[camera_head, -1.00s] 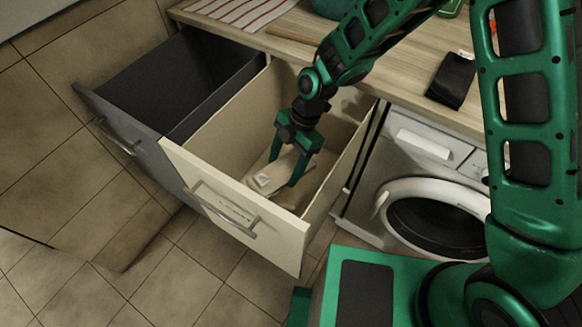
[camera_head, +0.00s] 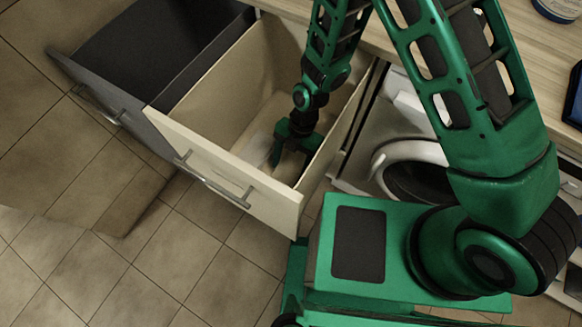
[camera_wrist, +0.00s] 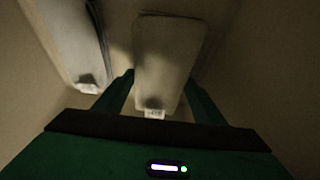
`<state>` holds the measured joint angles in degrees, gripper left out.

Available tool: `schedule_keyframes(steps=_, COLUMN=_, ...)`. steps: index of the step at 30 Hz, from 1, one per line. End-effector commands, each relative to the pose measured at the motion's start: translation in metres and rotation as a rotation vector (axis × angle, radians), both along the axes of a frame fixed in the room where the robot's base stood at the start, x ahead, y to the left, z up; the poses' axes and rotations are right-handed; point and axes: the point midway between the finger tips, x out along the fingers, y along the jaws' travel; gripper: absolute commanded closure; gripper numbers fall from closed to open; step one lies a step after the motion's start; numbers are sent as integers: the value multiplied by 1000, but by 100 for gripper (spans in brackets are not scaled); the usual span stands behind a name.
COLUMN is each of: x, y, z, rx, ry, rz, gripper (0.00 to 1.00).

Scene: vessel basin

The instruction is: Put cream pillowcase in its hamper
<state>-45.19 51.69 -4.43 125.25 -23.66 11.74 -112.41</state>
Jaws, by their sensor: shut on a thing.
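The cream hamper (camera_head: 270,206) is a pulled-out, open-topped drawer with a cream front and a bar handle. My gripper (camera_head: 284,160) points down inside it, near its right wall. In the wrist view my gripper (camera_wrist: 159,80) is shut on the cream pillowcase (camera_wrist: 166,55), a pale folded piece with a small white tag, held between the fingers. Another pale folded piece (camera_wrist: 68,40) with a tag lies to its left in the wrist view. In the head view a pale patch of cloth (camera_head: 261,147) shows left of the fingers; I cannot tell which piece it is.
A dark grey hamper drawer (camera_head: 98,90) stands open to the left of the cream one. A white washing machine (camera_head: 378,160) with a round door is to the right. A wooden counter (camera_head: 530,60) runs above. Tiled floor (camera_head: 150,270) is clear in front.

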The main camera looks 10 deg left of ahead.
Motion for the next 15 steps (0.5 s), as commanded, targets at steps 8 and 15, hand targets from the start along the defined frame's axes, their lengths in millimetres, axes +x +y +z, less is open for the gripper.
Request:
schedule_keyframes(steps=8, x=-1, y=-1, z=-34, rx=-3, ry=1, rz=0, gripper=70)
schedule_keyframes(steps=15, x=0, y=0, z=-35, rx=0, ry=0, rz=-1, gripper=70)
